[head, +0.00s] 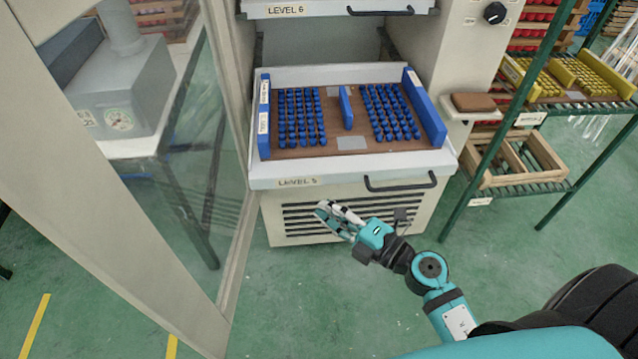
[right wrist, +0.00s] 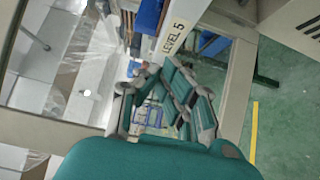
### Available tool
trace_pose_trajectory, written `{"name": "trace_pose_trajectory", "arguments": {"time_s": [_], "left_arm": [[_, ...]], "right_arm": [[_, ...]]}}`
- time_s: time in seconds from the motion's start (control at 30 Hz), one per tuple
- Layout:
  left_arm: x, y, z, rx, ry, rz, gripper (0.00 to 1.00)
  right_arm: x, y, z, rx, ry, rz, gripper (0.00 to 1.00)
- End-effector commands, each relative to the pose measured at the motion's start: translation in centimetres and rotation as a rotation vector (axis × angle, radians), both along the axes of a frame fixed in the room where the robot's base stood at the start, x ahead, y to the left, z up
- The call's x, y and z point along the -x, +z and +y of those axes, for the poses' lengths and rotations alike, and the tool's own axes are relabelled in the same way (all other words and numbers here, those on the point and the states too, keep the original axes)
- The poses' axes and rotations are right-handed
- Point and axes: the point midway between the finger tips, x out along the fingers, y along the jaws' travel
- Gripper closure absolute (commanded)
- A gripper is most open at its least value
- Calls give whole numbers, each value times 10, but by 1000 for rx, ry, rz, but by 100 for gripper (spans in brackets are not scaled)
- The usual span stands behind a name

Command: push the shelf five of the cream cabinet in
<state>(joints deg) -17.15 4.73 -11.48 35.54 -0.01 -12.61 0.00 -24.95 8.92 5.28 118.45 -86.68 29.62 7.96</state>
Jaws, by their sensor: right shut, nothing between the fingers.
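Shelf five (head: 235,176) of the cream cabinet (head: 275,220) sticks out towards me, with "LEVEL 5" on its front and a dark handle at the right. A brown tray with blue side walls (head: 435,118) and rows of small blue pieces lies on it. My right gripper (head: 322,210) is shut and empty, in front of the shelf and lower than its front edge in the head view. In the right wrist view the gripper fingers (right wrist: 180,98) show close to the shelf's label (right wrist: 173,36); I cannot tell whether they touch. My left gripper is not in view.
The shelf marked "LEVEL 6" (head: 335,9) is above. An open glass door (head: 205,160) stands at the left of the shelf. A green rack (head: 490,150) with a wooden crate (head: 525,182) stands at the right. The green floor in front is clear.

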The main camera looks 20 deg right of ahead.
Motion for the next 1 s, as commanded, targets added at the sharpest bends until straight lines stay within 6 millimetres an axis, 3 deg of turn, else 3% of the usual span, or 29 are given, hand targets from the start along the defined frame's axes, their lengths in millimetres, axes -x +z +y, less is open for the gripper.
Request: {"name": "trace_pose_trajectory", "arguments": {"time_s": [0.1,0.33,1.0], "left_arm": [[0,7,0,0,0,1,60],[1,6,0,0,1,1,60],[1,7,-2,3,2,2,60]], "right_arm": [[-23,3,12,-3,-1,-3,100],[-52,0,2,0,-1,-1,100],[-66,0,-2,0,-1,-1,100]]}}
